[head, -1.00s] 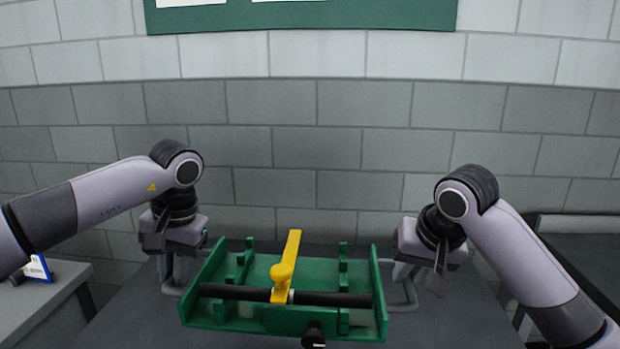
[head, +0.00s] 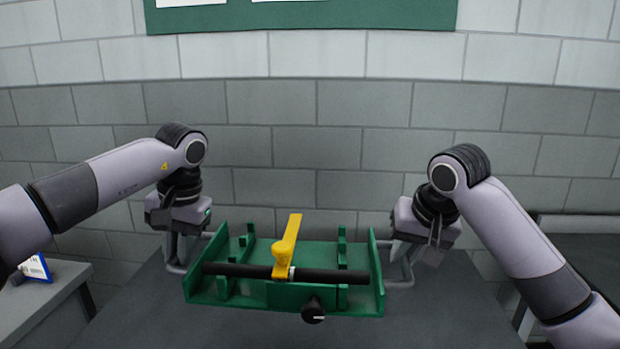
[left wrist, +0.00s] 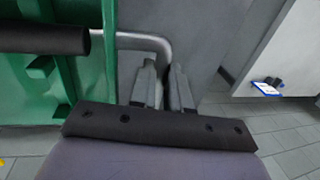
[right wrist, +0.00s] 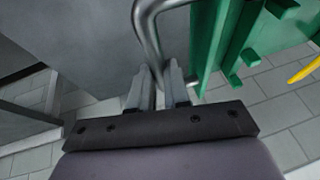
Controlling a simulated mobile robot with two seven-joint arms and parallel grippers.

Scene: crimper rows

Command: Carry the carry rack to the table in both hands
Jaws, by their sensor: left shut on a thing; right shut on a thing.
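The green carry rack (head: 240,293) hangs between my two grippers in the head view, roughly level. It has a black bar (head: 235,270) across it, a yellow lever (head: 287,245) and a black knob (head: 313,311). My left gripper (head: 175,255) is shut on the grey handle at the rack's left end; that handle (left wrist: 140,40) also shows in the left wrist view. My right gripper (head: 412,258) is shut on the handle at the right end, and that handle (right wrist: 150,25) shows in the right wrist view, passing between the fingers.
A dark grey surface (head: 420,325) lies below and behind the rack. A grey table (head: 55,300) at the left carries a small blue-and-white card (head: 38,268). A dark-topped surface (head: 585,255) stands at the right. A block wall (head: 300,150) closes the back.

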